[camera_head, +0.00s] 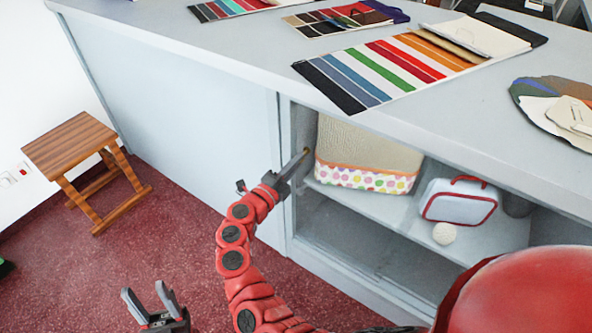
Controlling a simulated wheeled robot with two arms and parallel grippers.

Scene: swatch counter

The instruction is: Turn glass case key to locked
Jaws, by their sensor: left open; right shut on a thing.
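The glass case is the open-looking front section of the grey counter (350,238), with shelves behind it. My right gripper (301,157) reaches to the upper left part of this front. It is shut on the key, of which only a small brassy spot (307,151) shows at the fingertips. The gripper hides the rest of the key and the lock, so I cannot tell how far the key is turned. My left gripper (146,302) is open and empty, low over the red floor, well apart from the counter.
Inside the case are a beige bag with a dotted band (367,155), a white and red case (460,202) and a pale ball (444,233). Fabric swatches (400,65) lie on the countertop. A wooden stool (70,145) stands at the left. The floor between is clear.

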